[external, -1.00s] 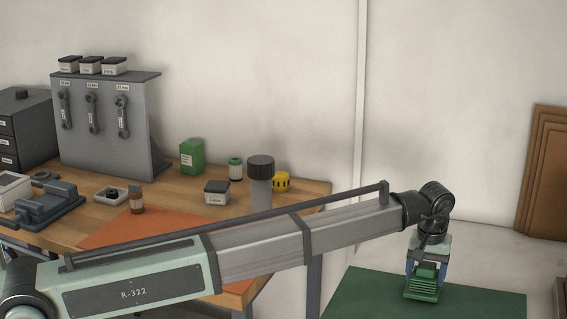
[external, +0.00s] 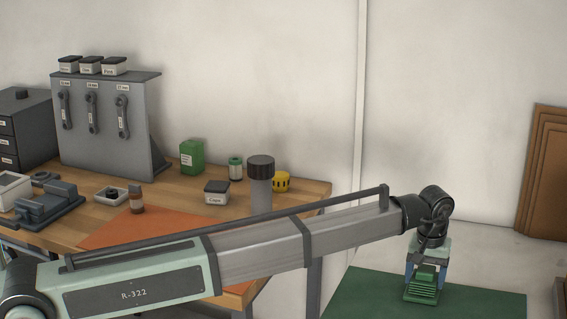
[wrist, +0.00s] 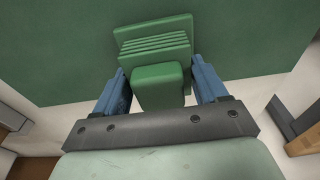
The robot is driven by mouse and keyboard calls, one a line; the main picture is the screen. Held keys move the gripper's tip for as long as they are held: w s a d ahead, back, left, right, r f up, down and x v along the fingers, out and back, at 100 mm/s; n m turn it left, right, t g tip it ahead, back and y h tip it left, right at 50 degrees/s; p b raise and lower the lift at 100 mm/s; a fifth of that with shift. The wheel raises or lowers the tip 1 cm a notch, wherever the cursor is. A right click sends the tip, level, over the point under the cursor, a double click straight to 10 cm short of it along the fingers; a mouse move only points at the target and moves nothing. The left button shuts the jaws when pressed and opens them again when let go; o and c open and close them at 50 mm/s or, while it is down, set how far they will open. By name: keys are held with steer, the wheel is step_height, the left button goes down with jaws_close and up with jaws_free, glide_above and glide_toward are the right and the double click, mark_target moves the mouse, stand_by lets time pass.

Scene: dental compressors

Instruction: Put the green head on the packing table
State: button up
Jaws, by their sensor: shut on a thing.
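The green head (external: 421,291), a ribbed block, is at the green surface of the packing table (external: 350,297) at the lower right of the external view. In the wrist view the head (wrist: 158,87) shows its smooth boss near me and its fins beyond. My gripper (external: 425,275) points down, its blue fingers on either side of the head. In the wrist view my gripper (wrist: 160,90) is shut on the head's boss. The head looks upright and at or just above the green surface; I cannot tell if it touches.
Green surface around the head is clear. Brown boards (external: 542,172) lean on the wall at right.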

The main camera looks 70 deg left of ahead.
mark_target(426, 272)
steer(key=o, duration=1.7)
steer(key=shift+f, duration=0.1)
steer(key=r, duration=0.9)
steer(key=s+d+r, duration=0.1)
steer(key=r, duration=0.3)
steer(key=shift+d+r, duration=0.1)
steer(key=shift+r, duration=0.25)
